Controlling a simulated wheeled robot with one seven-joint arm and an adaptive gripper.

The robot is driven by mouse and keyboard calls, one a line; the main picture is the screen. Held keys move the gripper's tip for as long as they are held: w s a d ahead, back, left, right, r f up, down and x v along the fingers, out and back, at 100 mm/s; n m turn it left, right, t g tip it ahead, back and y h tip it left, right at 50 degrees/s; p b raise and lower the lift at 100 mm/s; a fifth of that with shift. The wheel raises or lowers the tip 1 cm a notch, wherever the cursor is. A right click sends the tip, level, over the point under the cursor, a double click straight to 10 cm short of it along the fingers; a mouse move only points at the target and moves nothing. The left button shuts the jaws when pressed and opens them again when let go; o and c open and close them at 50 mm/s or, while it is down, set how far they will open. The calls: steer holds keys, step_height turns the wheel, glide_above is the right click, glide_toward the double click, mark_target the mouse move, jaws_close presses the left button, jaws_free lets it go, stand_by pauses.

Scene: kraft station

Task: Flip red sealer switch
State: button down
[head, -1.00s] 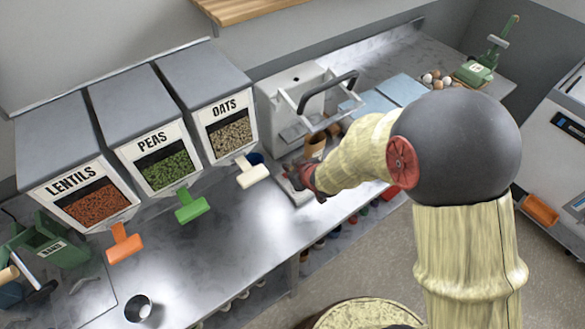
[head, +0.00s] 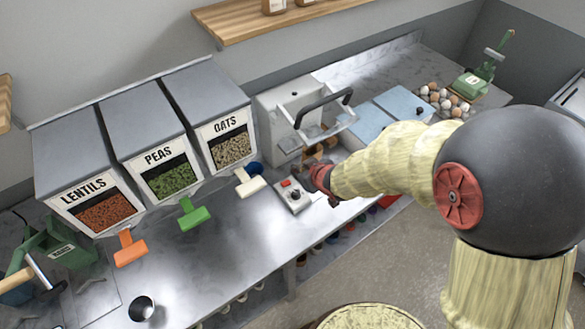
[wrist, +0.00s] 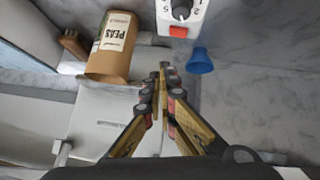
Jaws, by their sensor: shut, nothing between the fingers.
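A small white control box (head: 294,198) lies on the steel counter, in front of the sealer (head: 285,125) with its black lever handle. The box carries a red switch (head: 286,183) and a black dial. In the wrist view the red switch (wrist: 179,31) is at the top, at the edge of the box (wrist: 196,22) nearer my fingers. My gripper (wrist: 165,70) is shut and empty, its fingertips below the switch in that picture and apparently apart from it. In the head view my gripper (head: 310,174) is just right of the box; its fingertips are hard to make out.
A brown kraft pouch marked PEAS (wrist: 112,50) lies left of my fingers in the wrist view. A blue cone-shaped piece (wrist: 200,62) is to their right. The lentils, peas and oats dispensers (head: 150,145) stand to the left. Blue sheets (head: 400,103) and eggs (head: 445,98) are further right.

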steer(key=shift+s+d+r+p, duration=0.4)
steer(key=shift+s+d+r, duration=0.5)
steer(key=shift+r, duration=0.2)
steer(key=s+d+f+m+g+h+b, duration=0.1)
steer(key=s+d+m+g+h, duration=0.25)
steer(key=s+d, duration=0.65)
steer(key=s+d+r+m+b, duration=0.3)
steer(key=s+r+b, duration=0.4)
steer(key=s+r, duration=0.6)
steer(key=shift+s+d+r+m+t, duration=0.35)
steer(key=shift+s+d+r+m, duration=0.05)
steer(key=shift+s+m, duration=0.15)
